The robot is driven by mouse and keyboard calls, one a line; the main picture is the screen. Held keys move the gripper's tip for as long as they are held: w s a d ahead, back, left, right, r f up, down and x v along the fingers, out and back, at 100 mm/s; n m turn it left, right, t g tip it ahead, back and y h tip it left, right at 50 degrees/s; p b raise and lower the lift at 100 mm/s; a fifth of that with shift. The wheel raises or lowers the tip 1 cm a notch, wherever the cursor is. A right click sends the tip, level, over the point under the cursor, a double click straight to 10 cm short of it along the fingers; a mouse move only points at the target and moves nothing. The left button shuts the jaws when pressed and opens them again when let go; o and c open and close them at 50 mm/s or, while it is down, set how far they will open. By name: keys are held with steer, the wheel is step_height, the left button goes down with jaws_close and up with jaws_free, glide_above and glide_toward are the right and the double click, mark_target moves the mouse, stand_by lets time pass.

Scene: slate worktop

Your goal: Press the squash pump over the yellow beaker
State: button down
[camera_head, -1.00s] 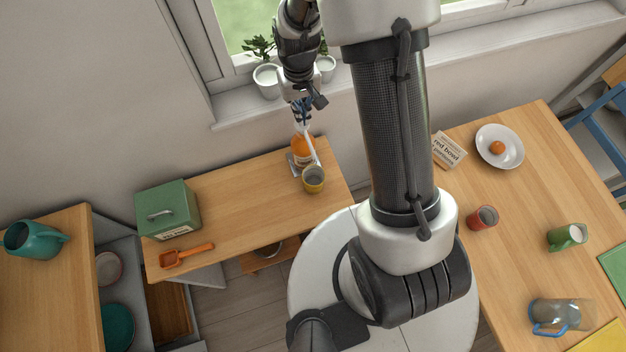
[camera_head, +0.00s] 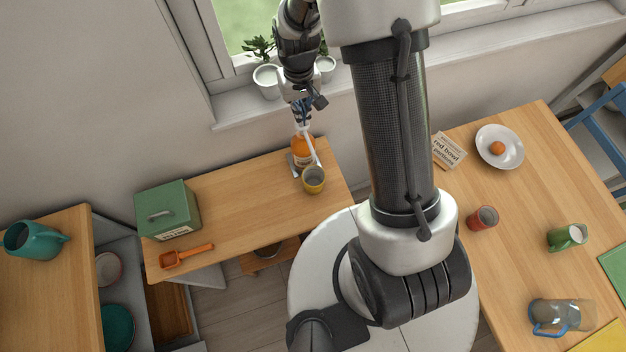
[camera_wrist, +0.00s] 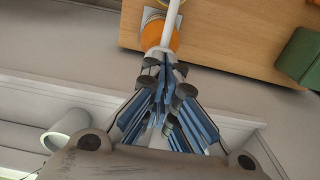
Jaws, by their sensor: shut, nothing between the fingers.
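The squash pump bottle (camera_head: 302,152), orange with a white pump head and a long white spout, stands on a small grey stand on the wooden side worktop. It also shows in the wrist view (camera_wrist: 157,36), partly covered by my fingers. The yellow beaker (camera_head: 313,181) stands upright just in front of the bottle, at the spout's lower end; its inside looks grey. My gripper (camera_head: 301,118) is shut and empty, directly over the pump head. In the wrist view my fingertips (camera_wrist: 162,62) are at the white pump top; I cannot tell if they touch it.
A green box (camera_head: 168,210) and an orange scoop (camera_head: 187,256) are on the left of the worktop. Potted plants (camera_head: 267,80) stand on the windowsill behind my gripper. A second table on the right holds a red cup (camera_head: 482,218), a green mug (camera_head: 567,237) and a plate (camera_head: 514,147).

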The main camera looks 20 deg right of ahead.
steer(key=shift+f, duration=0.15)
steer(key=shift+f+b, duration=1.6)
steer(key=shift+f, duration=0.3)
steer(key=shift+r, duration=0.1)
steer(key=shift+r+p, duration=1.45)
steer(key=shift+r, duration=0.55)
steer(key=shift+f, duration=0.2)
